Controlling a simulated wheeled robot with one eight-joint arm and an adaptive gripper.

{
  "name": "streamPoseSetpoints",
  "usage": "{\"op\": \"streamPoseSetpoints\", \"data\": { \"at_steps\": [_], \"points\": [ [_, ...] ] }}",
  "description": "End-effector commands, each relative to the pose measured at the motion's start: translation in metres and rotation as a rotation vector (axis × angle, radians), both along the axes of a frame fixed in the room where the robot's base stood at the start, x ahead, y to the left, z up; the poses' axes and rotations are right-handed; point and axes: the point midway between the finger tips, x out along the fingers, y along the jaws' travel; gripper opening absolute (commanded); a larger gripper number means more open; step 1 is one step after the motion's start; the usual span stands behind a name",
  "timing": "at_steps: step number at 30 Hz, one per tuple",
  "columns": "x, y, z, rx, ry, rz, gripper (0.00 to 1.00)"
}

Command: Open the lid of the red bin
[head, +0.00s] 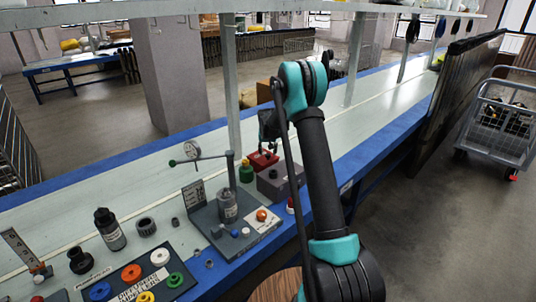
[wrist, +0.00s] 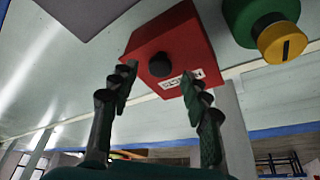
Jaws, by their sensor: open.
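The red bin (head: 257,163) stands on the workbench, beside a green bottle and partly hidden by my arm and gripper in the head view. In the wrist view the red bin (wrist: 190,38) is close, with a black knob (wrist: 160,64) on its lid and a white label on one side. The lid looks shut. My gripper (wrist: 160,76) is open, with one finger on each side of the knob. It is empty; I cannot tell whether a finger touches the bin. In the head view my gripper (head: 268,148) hangs just over the bin.
A green bottle (head: 246,172) stands close to the bin; its yellow cap (wrist: 282,42) shows in the wrist view. A grey box (head: 279,183) is just in front. A gauge stand (head: 228,207) is to the left. A shelf post (head: 231,95) rises behind.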

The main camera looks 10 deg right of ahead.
Motion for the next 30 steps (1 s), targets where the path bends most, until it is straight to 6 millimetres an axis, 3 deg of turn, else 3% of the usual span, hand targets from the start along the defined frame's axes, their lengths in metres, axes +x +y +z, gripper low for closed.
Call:
{"op": "streamPoseSetpoints", "data": {
  "at_steps": [6, 15, 26, 30],
  "points": [
    [0.006, -0.001, -0.015, 0.0, 0.0, 0.0, 0.47],
    [0.007, -0.001, -0.017, 0.0, 0.0, 0.0, 0.47],
    [0.006, -0.001, -0.016, 0.0, 0.0, 0.0, 0.03],
    [0.006, -0.001, -0.016, 0.0, 0.0, 0.0, 0.0]
  ]
}}
